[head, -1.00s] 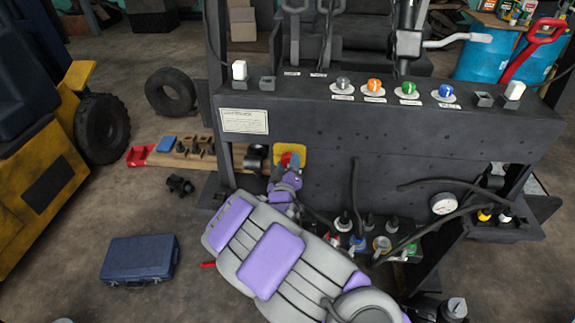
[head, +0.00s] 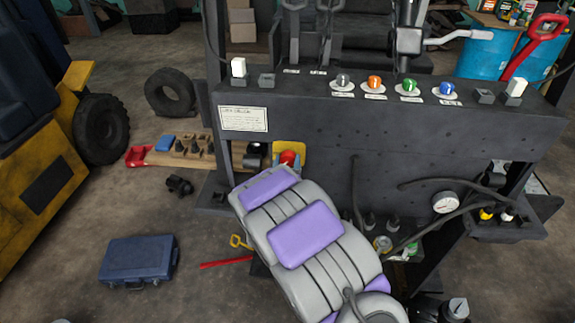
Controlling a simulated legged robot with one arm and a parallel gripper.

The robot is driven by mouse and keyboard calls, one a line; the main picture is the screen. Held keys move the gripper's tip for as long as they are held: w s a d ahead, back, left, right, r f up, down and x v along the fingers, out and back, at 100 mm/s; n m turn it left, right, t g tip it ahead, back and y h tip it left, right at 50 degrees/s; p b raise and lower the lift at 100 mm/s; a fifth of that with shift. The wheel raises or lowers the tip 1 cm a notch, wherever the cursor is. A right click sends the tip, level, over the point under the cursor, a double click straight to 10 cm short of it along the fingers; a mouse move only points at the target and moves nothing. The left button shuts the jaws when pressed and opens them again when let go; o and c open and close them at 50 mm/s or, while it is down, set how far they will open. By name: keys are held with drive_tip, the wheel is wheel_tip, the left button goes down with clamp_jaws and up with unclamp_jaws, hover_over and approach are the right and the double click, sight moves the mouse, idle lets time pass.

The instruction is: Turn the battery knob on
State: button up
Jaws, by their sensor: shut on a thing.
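The red battery knob (head: 288,157) sits on a yellow plate (head: 291,146) on the lower front of the dark forklift frame. My grey arm with purple pads (head: 300,236) reaches up from the lower right to just below the knob. My gripper (head: 291,164) is mostly hidden behind the end of my arm. Only a small bluish part shows at the knob, and it looks shut on the knob. The knob's exact angle is hard to tell.
A dark panel with coloured knobs (head: 409,86) runs above the yellow plate. Hoses and a gauge (head: 445,202) are at the right.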

drive_tip(key=m, duration=0.1)
drive_tip(key=m+b, duration=0.1)
drive_tip(key=m, duration=0.1)
drive_tip(key=m+b, duration=0.1)
drive_tip(key=shift+f+m, duration=0.3)
drive_tip(key=shift+m, duration=0.1)
drive_tip(key=m+b, duration=0.3)
drive_tip(key=m, duration=0.2)
drive_tip(key=shift+m+b, duration=0.3)
drive_tip(key=shift+b, duration=0.1)
drive_tip(key=o, duration=0.8)
drive_tip(key=shift+o, duration=1.2)
drive_tip(key=shift+r, duration=0.15)
drive_tip(key=shift+s, duration=0.15)
